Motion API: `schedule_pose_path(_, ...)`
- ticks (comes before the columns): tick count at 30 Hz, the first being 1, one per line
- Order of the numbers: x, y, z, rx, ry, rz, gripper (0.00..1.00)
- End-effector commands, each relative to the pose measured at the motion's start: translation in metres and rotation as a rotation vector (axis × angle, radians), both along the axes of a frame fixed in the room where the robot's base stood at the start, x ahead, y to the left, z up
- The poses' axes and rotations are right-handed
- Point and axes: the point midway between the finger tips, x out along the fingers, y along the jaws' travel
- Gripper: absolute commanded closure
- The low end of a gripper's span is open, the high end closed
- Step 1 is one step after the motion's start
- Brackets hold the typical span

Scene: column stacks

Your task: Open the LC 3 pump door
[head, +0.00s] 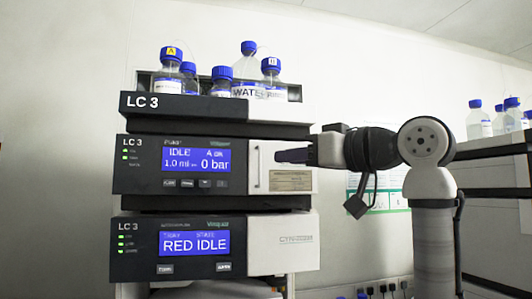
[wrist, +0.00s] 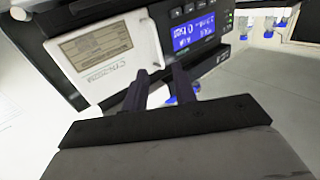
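The LC 3 pump is the middle module of the stack, with a dark front and a blue display (head: 196,159) reading IDLE and 0 bar. Its white door (head: 290,180) is at the right of the display and looks closed. A slim upright handle (head: 257,166) is on the door's left side. My gripper (head: 279,156) reaches in from the right, its dark fingers in front of the door and pointing toward the handle. In the wrist view, my gripper (wrist: 160,70) has its fingers apart by the edge of the white door (wrist: 125,68). Contact with the handle cannot be told.
Below is another LC 3 module (head: 190,243) reading RED IDLE. Blue-capped bottles (head: 222,82) stand on top of the stack. A shelf (head: 495,148) with more bottles is at the right. Between stack and shelf are my arm and a wall poster (head: 385,192).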

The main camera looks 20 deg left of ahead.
Motion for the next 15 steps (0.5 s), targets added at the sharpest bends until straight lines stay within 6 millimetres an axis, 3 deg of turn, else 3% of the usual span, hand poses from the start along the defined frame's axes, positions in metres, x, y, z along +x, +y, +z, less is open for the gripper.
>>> schedule_pose_path(6, 0.017, 0.041, 0.003, 0.0, 0.002, 0.002, 0.72)
schedule_pose_path(15, 0.027, 0.066, 0.0, 0.0, 0.001, 0.0, 0.72)
